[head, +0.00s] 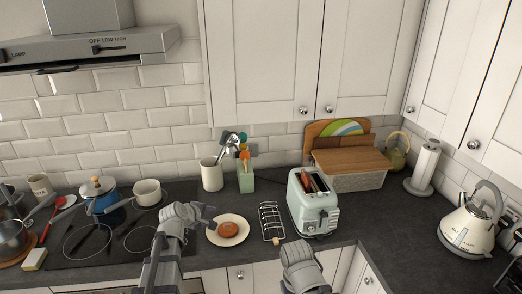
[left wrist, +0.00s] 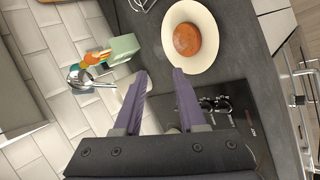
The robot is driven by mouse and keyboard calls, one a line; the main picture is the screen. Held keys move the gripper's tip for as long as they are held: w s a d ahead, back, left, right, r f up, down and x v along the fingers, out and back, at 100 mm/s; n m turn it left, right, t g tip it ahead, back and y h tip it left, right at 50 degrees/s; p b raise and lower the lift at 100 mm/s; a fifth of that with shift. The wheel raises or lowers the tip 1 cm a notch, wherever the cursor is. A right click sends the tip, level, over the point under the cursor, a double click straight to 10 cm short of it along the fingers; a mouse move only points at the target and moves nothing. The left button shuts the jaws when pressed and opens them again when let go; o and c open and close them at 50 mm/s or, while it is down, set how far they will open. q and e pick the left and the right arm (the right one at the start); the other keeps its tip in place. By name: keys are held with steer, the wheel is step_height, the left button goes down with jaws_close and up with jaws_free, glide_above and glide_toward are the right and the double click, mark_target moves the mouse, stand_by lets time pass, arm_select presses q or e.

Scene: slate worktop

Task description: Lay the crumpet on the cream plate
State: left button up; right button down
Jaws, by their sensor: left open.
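The crumpet (head: 228,229) is a round orange-brown disc lying flat on the cream plate (head: 243,219), inside its rim. In the left wrist view the crumpet (left wrist: 187,39) rests near the middle of the plate (left wrist: 203,63). My left gripper (head: 209,217) is at the plate's left side in the head view. In the left wrist view its two purple-grey fingers (left wrist: 161,76) are apart with nothing between them, clear of the crumpet. My right arm shows at the bottom of the head view, right of the plate; its fingertips cannot be made out.
A wire toast rack (head: 271,222) and a mint toaster (head: 314,204) stand right of the plate. Behind it are a white utensil crock (head: 212,176) and a green utensil holder (head: 246,181). The hob with pans (head: 110,208) is at left. Worktop is free before the kettle (head: 468,230).

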arm_select(q)
steer(key=s+d+f+m+g+b, duration=0.1)
steer(key=s+d+f+m+g, duration=0.2)
steer(key=s+d+f+m, duration=0.25)
steer(key=s+d+f+m+g+b, duration=0.2)
steer(key=s+d+f+m+g, duration=0.15)
steer(key=s+d, duration=0.45)
steer(key=s+d+f+m+g+y+b, duration=0.1)
steer(key=s+d+f+m+g+y, duration=0.2)
steer(key=s+m, duration=0.6)
steer(key=s+d, duration=0.2)
steer(key=s, duration=0.1)
steer(key=shift+s+f+m+y+b, duration=0.15)
steer(key=shift+s+m+y+b, duration=0.15)
steer(key=shift+s+y+b, duration=0.1)
